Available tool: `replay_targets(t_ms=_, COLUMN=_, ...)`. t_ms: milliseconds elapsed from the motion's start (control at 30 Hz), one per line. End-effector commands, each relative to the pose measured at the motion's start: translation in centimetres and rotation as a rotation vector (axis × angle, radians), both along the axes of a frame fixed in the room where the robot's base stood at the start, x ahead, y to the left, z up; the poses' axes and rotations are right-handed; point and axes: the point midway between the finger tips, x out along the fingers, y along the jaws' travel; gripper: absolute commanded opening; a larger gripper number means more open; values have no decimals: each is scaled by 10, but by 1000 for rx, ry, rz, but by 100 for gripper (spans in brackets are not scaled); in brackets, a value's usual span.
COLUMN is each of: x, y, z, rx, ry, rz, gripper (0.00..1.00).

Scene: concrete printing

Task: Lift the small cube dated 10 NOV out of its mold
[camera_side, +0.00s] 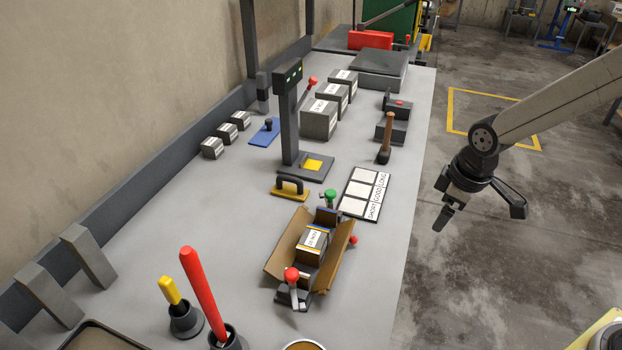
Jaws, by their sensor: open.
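A grey cube with a white label (314,238) sits in an opened mold (338,262) near the front of the bench. The mold's brown side walls lean outward, with a red-knobbed clamp at its near end and a green knob at its far end. The label's date is too small to read. My gripper (442,214) is open and empty, to the right of the bench over the floor, well apart from the mold. Other labelled cubes stand farther back: three small ones (212,147) by the wall and three larger ones (319,119) mid-bench.
A board with white cells and a labelled column (361,194) lies behind the mold. Red (203,292) and yellow (170,290) handled tools stand front left.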

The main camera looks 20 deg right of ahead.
Motion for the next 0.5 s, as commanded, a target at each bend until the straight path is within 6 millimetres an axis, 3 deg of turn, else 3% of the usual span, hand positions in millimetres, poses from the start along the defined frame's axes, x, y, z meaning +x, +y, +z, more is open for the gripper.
replay_targets(t_ms=200, x=46, y=39, z=-5, rx=-54, ry=32, rz=392, gripper=100)
replay_targets(t_ms=500, x=94, y=101, z=-18, rx=-115, ry=69, rz=929, gripper=100)
